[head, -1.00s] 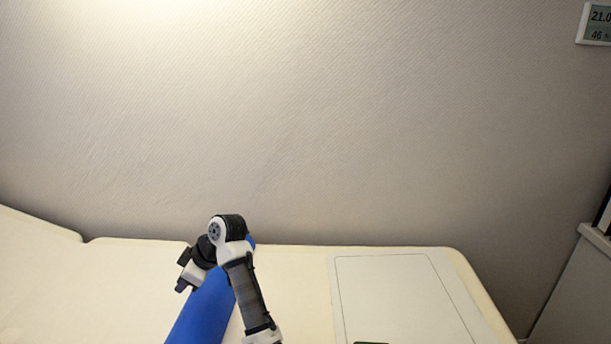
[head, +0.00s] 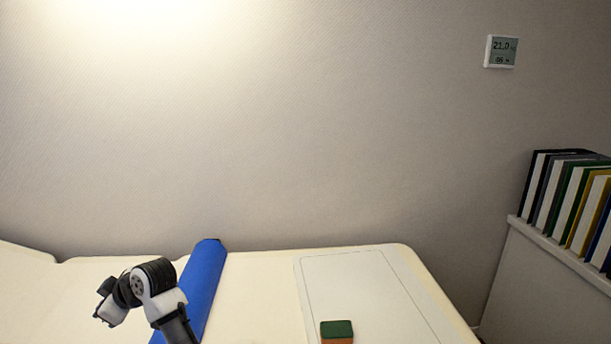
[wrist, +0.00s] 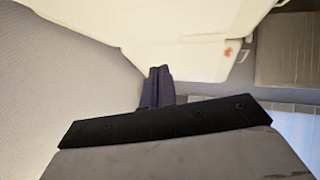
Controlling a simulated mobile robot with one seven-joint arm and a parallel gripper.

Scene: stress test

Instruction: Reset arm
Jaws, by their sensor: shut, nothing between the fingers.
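My gripper shows in the wrist view (wrist: 157,88) with its dark fingers together and nothing between them. In the head view my arm is bent at the lower left, over the cream table (head: 255,290). The part at its left end is small and dark there, so the fingers are not clear. The arm partly hides a blue roll (head: 205,275) lying on the table. In the wrist view a pale surface with a small reddish mark (wrist: 228,52) lies beyond the fingers, which appear apart from it.
A white panel (head: 375,290) lies on the table's right part, with a green and orange block (head: 337,331) near its front. A shelf (head: 545,245) with several binders (head: 570,200) stands at the right. A display (head: 501,52) hangs on the wall behind.

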